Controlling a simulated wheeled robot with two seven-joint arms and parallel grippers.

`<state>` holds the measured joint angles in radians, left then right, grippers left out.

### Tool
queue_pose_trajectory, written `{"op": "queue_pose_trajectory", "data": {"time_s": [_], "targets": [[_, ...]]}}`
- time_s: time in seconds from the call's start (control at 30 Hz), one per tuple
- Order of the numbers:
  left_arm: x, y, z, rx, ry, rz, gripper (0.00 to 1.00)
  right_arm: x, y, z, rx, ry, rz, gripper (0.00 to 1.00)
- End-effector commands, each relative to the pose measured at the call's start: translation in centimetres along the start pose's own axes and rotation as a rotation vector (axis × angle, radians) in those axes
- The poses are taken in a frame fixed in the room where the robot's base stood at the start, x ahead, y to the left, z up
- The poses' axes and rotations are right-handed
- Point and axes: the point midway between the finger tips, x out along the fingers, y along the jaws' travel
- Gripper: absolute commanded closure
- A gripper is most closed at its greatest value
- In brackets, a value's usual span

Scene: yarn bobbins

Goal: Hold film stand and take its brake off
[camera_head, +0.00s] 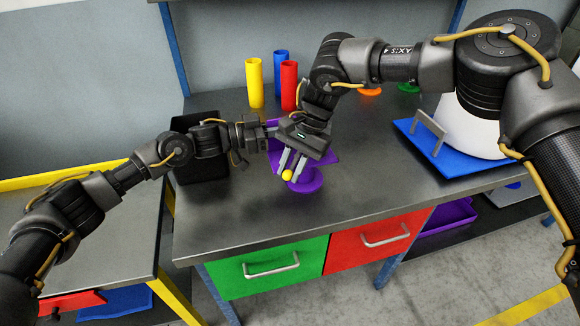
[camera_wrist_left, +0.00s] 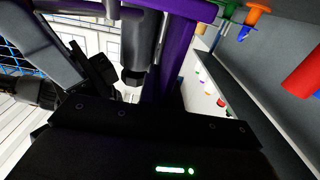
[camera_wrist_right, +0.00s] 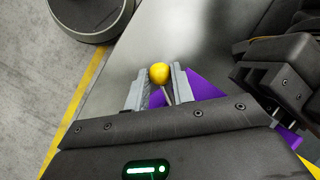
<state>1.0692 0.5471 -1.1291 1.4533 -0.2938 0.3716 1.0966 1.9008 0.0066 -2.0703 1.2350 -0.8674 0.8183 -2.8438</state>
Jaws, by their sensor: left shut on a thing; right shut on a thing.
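The purple film stand (camera_head: 310,183) stands on the grey worktable near its front edge, partly hidden behind my right gripper. My left gripper (camera_head: 268,132) reaches in from the left and is shut on the stand. In the left wrist view the purple stand (camera_wrist_left: 176,48) runs up from the jaws. My right gripper (camera_head: 293,171) points down and is shut on the brake, a yellow ball (camera_head: 287,175) on a thin rod. In the right wrist view the yellow ball (camera_wrist_right: 160,73) sits between the fingertips, with purple parts of the stand (camera_wrist_right: 200,84) below.
Yellow (camera_head: 254,84), blue (camera_head: 281,68) and red (camera_head: 289,85) cylinders stand behind the stand. A black bin (camera_head: 203,170) is to the left. A blue base (camera_head: 450,160) with a white cone is at the right. The tabletop right of the stand is clear.

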Motion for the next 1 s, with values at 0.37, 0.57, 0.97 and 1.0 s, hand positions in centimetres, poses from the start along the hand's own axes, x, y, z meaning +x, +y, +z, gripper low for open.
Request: {"op": "queue_pose_trajectory", "data": {"time_s": [0.37, 0.57, 0.97, 1.0], "targets": [[0.0, 0.1, 0.1, -0.002, -0.002, 0.004, 1.0, -0.1, 0.0, -0.1, 0.002, 0.003, -0.001, 0.54], [0.0, 0.1, 0.1, -0.002, -0.002, 0.003, 1.0, -0.1, 0.0, -0.1, 0.002, 0.001, 0.0, 0.54], [-0.1, 0.0, 0.1, -0.001, -0.002, 0.0, 1.0, -5.5, -0.1, -0.1, 0.003, 0.008, -0.003, 0.54], [-0.1, 0.0, 0.1, -0.001, -0.002, 0.0, 1.0, -6.3, 0.0, -0.1, 0.003, 0.007, -0.002, 0.54]]}}
